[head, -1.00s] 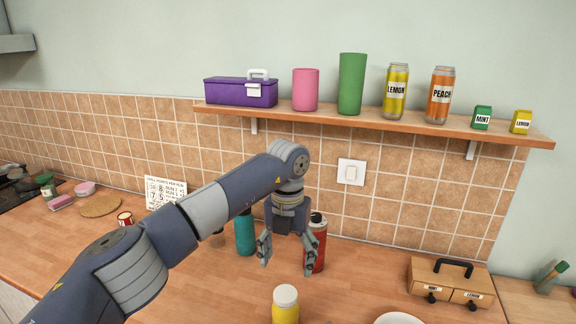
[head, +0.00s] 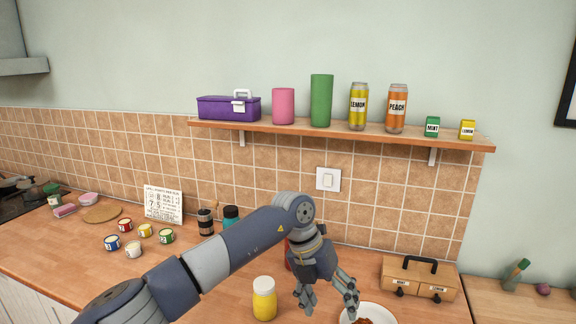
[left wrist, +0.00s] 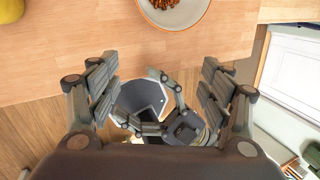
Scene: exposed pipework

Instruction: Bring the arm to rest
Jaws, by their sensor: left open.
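My left gripper (head: 328,297) hangs fingers down over the front of the counter, just left of a white plate (head: 385,312) in the picture. It is open and empty. In the left wrist view its two fingers (left wrist: 160,95) stand wide apart at left and right with nothing held between them. My right gripper (left wrist: 150,103) shows beyond them, low over the floor, with its fingers apart and nothing seen in them. The right arm is not in the head view.
A yellow jar (head: 264,300) stands left of the left gripper. A red bottle (head: 289,255) is mostly hidden behind the arm. A wooden drawer box (head: 418,278) stands to the right. Several small tins and a shelf (head: 340,133) with cans and cups are farther back.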

